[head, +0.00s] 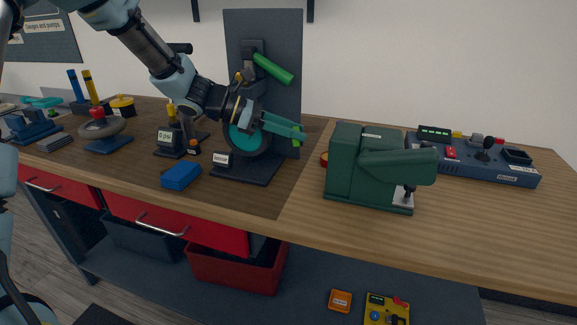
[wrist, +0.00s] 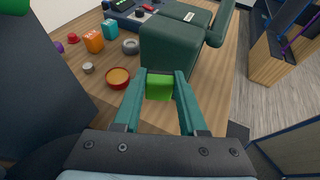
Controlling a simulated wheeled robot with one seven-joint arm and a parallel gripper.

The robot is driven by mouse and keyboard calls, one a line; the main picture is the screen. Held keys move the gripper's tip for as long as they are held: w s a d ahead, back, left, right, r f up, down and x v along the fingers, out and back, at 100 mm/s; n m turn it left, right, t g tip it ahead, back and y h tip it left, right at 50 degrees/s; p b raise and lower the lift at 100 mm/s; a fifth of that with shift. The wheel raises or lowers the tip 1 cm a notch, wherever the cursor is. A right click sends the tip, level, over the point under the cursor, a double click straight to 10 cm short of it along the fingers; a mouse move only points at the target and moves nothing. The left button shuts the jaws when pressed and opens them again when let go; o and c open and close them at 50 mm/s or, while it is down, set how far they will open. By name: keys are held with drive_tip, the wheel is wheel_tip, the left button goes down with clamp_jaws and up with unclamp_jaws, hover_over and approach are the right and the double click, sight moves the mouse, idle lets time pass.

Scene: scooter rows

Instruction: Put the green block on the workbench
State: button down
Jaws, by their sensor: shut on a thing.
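My gripper (head: 296,131) is in the middle of the head view, in front of a dark upright panel. In the wrist view my gripper (wrist: 160,85) is shut on the bright green block (wrist: 160,86), which sits between its fingertips. In the head view the block is hard to tell from the green fingers. The workbench (head: 480,225) is a long wooden top, and it also shows in the wrist view (wrist: 222,92). The block appears to be held above the wooden top; the exact gap cannot be told.
A dark green machine (head: 357,165) stands right of my gripper. A dark stand (head: 247,168) with a teal disc is just left and below. A blue block (head: 181,175) lies near the front edge. A blue panel (head: 475,172) is at back right. The right front top is clear.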

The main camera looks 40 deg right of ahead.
sight(292, 185)
wheel_tip(292, 185, down, 12)
drive_tip(key=shift+r+p, duration=0.1)
drive_tip(key=shift+p, duration=0.7)
drive_tip(key=shift+f, duration=0.2)
drive_tip(key=shift+c, duration=2.3)
unclamp_jaws()
drive_tip(key=shift+r, duration=0.1)
